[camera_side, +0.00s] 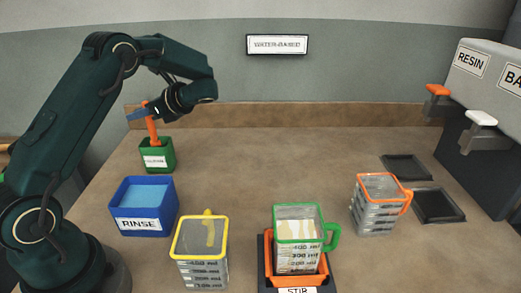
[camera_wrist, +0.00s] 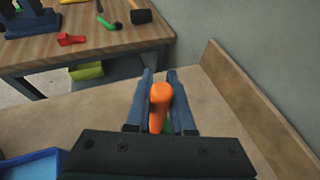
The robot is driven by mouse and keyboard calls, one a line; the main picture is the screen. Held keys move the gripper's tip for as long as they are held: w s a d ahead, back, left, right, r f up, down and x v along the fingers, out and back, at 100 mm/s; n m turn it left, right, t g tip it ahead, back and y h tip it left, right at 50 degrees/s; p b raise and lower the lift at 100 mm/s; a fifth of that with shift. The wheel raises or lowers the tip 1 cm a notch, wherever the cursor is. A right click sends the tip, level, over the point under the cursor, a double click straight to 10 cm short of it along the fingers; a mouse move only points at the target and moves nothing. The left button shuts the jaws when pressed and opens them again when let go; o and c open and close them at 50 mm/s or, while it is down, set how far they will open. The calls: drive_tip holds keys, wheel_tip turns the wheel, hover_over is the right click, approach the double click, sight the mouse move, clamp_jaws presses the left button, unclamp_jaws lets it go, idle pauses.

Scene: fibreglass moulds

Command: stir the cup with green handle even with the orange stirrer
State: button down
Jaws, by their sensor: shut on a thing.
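The cup with the green handle (camera_side: 299,222) sits upright in an orange cradle (camera_side: 268,262) on the stand marked STIR, at the front centre of the side view. Pale content with yellowish streaks shows inside it. The orange stirrer (camera_side: 152,131) stands upright with its lower end hidden in a green holder (camera_side: 167,165) at the left. My gripper (camera_side: 145,111) is shut on the stirrer's upper part. In the wrist view, the stirrer's orange top (camera_wrist: 159,96) lies between the two blue fingers. The cup is out of the wrist view.
A blue RINSE tub (camera_side: 143,222) stands in front of the holder. A yellow-rimmed cup (camera_side: 203,270) and an orange-handled cup (camera_side: 372,215) flank the stir stand. Dispensers (camera_side: 484,75) and dark trays (camera_side: 438,205) are at the right. The bench middle is clear.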

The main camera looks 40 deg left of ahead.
wheel_tip(320, 180, up, 10)
idle(1.1)
drive_tip(key=shift+r, duration=0.1)
